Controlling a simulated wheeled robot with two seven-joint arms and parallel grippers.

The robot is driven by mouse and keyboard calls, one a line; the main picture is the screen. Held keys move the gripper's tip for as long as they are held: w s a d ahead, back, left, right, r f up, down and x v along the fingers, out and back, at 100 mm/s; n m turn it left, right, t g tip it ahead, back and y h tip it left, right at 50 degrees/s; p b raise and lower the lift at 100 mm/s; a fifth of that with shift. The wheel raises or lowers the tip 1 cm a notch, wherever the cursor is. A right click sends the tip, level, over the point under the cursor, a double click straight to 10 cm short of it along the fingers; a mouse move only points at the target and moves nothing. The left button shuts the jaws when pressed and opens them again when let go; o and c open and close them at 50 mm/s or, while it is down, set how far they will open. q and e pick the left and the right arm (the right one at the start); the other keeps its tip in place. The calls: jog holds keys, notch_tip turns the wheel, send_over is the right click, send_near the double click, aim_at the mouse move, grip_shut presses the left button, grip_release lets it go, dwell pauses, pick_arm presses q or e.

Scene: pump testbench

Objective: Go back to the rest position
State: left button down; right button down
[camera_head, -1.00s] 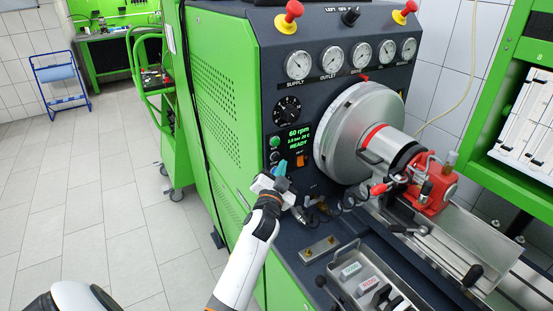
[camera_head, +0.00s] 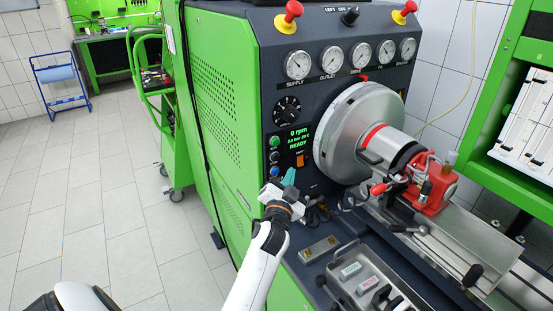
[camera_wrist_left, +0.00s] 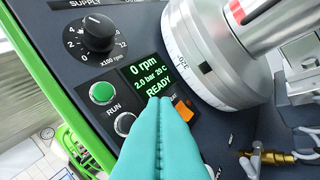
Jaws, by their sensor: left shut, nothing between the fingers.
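My left gripper (camera_head: 289,177) is in front of the dark control panel of the green testbench (camera_head: 222,95), below the small display (camera_head: 294,137). Its teal fingers are shut with nothing between them, and they fill the lower middle of the left wrist view (camera_wrist_left: 160,140). The display reads 0 rpm, 2.0 bar, 20 C and READY. I cannot tell whether the fingertips touch the panel. My right gripper is not in view.
A large silver disc (camera_head: 345,130) and a red pump part (camera_head: 432,188) stand right of the gripper. A tray (camera_head: 343,284) with labelled blocks lies below on the bench. A green trolley (camera_head: 178,150) stands behind left.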

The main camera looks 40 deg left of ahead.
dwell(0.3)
pick_arm(q)
jog(key=s+d+f+n+g+h, duration=0.1)
jog(key=s+d+f+g, duration=0.2)
jog(key=s+f, duration=0.35)
jog(key=s+d+f+n+g+h, duration=0.1)
jog(key=s+d+f+g+h, duration=0.1)
jog(key=s+f+g, duration=0.4)
jog(key=s+d+f+g+h, duration=0.2)
jog(key=s+d, duration=0.2)
jog(key=s, duration=0.3)
jog(key=s+d+f+m+g+h, duration=0.1)
jog(key=s+d+g, duration=0.15)
jog(key=s, duration=0.45)
jog(key=s+d+f+g+h, duration=0.1)
jog(key=s+d+f+h, duration=0.1)
jog(key=s+d, duration=0.35)
notch_tip(320, 180, down, 27)
jog(key=s+a+g+b, duration=0.1)
jog(key=s+g+b, duration=0.1)
jog(key=s, duration=0.1)
jog(key=s+a+f+b, duration=0.1)
jog(key=s+a+f, duration=0.2)
jog(key=s+f, duration=1.3)
jog(key=shift+f+g+y, duration=0.3)
jog(key=shift+f+g, duration=0.05)
jog(key=shift+f, duration=0.55)
